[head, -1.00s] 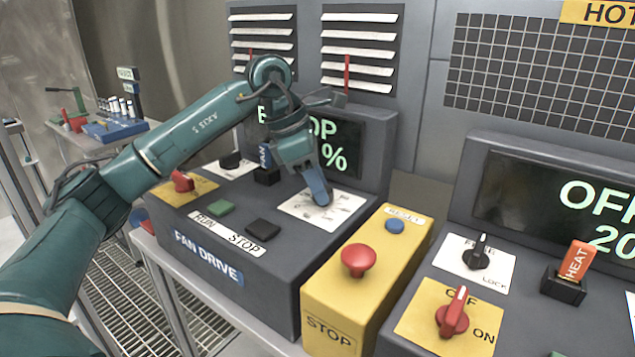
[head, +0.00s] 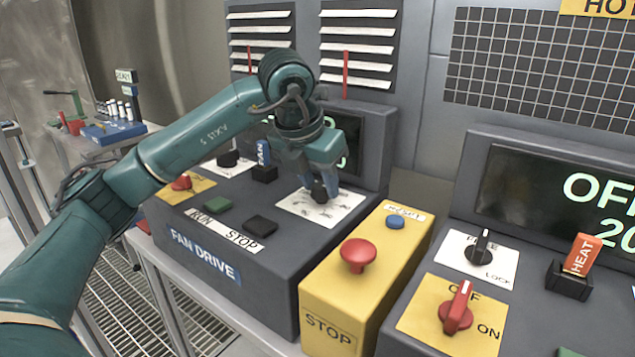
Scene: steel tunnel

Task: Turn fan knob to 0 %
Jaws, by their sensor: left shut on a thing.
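The fan knob (head: 319,193) is a small black knob on a white dial plate (head: 338,210) at the right of the fan drive box (head: 215,243). My left gripper (head: 320,182) comes down from above and is shut on the knob, its two fingers either side of it. The dial marks are too small to read, and the gripper hides part of the plate. The fan display (head: 348,140) is mostly hidden behind my gripper and wrist. My right gripper is not in view.
A yellow stop box (head: 325,300) with a red mushroom button (head: 359,255) stands just right of the fan drive box. The fan box also carries a red switch (head: 181,183), a green button (head: 218,204) and a black button (head: 261,225). A heater panel (head: 430,330) stands at right.

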